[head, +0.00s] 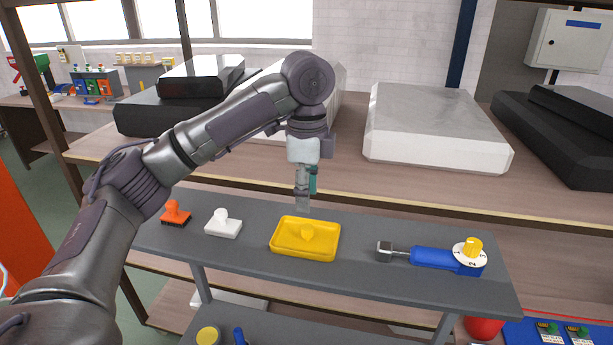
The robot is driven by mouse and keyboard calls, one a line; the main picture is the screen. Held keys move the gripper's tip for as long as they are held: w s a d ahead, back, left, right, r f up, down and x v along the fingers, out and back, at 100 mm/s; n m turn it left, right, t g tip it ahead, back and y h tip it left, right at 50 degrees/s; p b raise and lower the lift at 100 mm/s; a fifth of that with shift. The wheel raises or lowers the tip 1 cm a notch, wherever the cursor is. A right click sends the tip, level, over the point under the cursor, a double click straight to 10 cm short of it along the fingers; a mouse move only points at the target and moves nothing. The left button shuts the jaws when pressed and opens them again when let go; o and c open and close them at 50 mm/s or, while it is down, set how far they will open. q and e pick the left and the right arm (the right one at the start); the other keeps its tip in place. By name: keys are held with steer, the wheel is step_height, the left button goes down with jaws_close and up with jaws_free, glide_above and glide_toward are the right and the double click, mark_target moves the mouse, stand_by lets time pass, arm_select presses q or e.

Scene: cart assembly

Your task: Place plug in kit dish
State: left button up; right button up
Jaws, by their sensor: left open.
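The yellow kit dish (284,249) lies on the grey shelf, near its middle. A small yellow piece (307,233), which looks like the plug, sits inside the dish; it has the same colour, so its outline is hard to make out. My left gripper (304,207) points down just above the far side of the dish. My right gripper is out of view.
An orange-handled piece (174,213) and a white-handled piece (222,224) stand left of the dish. A blue tool (432,257) with a numbered white dial and yellow knob (473,246) lies to the right. Large boxes (436,130) fill the higher shelf behind.

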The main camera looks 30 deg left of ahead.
arm_select(q)
steer(key=shift+r, duration=2.25)
